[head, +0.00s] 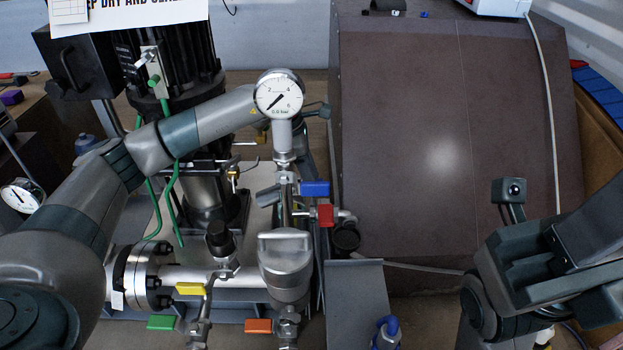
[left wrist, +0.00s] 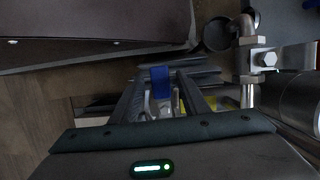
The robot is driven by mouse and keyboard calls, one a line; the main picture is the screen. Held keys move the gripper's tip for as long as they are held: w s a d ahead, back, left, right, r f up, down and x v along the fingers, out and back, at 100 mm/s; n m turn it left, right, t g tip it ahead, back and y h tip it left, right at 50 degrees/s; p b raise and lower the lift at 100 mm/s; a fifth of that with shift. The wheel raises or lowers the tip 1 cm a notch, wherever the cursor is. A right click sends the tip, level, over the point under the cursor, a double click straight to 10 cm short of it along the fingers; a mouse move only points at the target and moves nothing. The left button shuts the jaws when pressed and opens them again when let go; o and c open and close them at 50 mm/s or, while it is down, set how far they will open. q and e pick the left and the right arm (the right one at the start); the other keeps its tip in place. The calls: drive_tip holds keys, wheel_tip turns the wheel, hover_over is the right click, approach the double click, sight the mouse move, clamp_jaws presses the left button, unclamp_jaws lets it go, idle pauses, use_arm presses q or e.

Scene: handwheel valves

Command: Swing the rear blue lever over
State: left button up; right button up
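The blue lever (head: 315,188) sits on the upright pipe below the pressure gauge (head: 279,94), just behind the red lever (head: 325,215). My left arm reaches in from the left behind the gauge, which hides most of the gripper; a dark part of my left gripper (head: 318,110) shows right of it. In the left wrist view, my left gripper (left wrist: 162,92) has its fingers apart, and a blue lever (left wrist: 160,78) shows in the gap between them. I cannot tell whether they touch it. My right gripper (head: 540,262) is at the lower right, its fingertips unclear.
Yellow (head: 190,288), green (head: 161,323) and orange (head: 258,326) levers stand in front on the pipework. A large brown cabinet (head: 440,130) fills the right behind the valves. A blue-topped bottle (head: 387,333) stands at the front. A second gauge (head: 21,196) is at far left.

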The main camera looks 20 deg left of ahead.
use_arm(q)
drive_tip(key=shift+r, duration=0.1)
drive_tip(key=shift+r+p, duration=2.15)
drive_tip(key=shift+r, duration=0.8)
